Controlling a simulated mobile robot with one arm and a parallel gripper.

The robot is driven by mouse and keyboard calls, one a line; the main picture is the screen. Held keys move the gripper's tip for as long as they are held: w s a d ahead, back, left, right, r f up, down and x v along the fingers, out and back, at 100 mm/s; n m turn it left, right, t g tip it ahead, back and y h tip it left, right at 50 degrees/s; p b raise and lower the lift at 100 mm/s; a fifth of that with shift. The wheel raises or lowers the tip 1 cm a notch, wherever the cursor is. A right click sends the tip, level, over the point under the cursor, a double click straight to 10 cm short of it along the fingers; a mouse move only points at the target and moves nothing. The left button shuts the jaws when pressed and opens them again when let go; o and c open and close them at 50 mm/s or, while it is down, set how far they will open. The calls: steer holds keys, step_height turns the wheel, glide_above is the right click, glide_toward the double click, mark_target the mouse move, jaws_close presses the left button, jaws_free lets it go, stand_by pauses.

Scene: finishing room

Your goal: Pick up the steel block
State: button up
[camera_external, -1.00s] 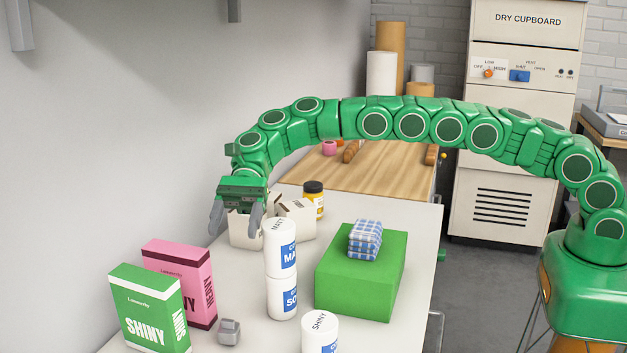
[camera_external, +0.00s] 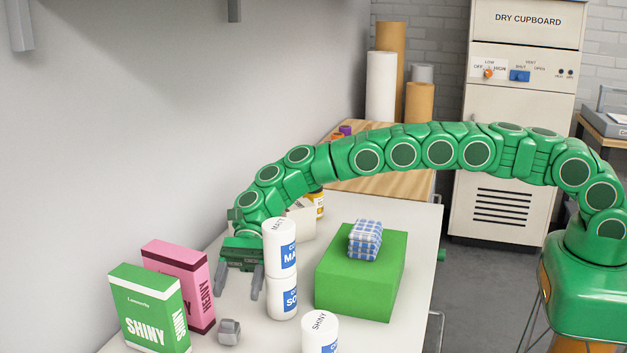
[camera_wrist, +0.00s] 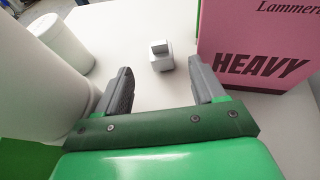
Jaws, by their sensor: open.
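The steel block (camera_external: 229,332) is a small grey block with a smaller knob on top. It stands on the white table in front of the pink box. In the wrist view the block (camera_wrist: 161,58) lies beyond and between my fingertips, with clear table between. My gripper (camera_external: 240,285) is open and empty, low over the table behind the block and left of the stacked white tubs. Its two grey fingers also show in the wrist view (camera_wrist: 160,80).
A pink box (camera_external: 180,285) and a green SHINY box (camera_external: 150,312) stand left of the block. Stacked white tubs (camera_external: 280,265) and another tub (camera_external: 320,332) stand to the right. A green block (camera_external: 335,285) bears a checked cloth bundle (camera_external: 365,240). The white table (camera_external: 415,225) is bare at right.

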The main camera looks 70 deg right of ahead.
mark_target(234, 312)
steer(key=shift+x, duration=3.1)
jaws_close()
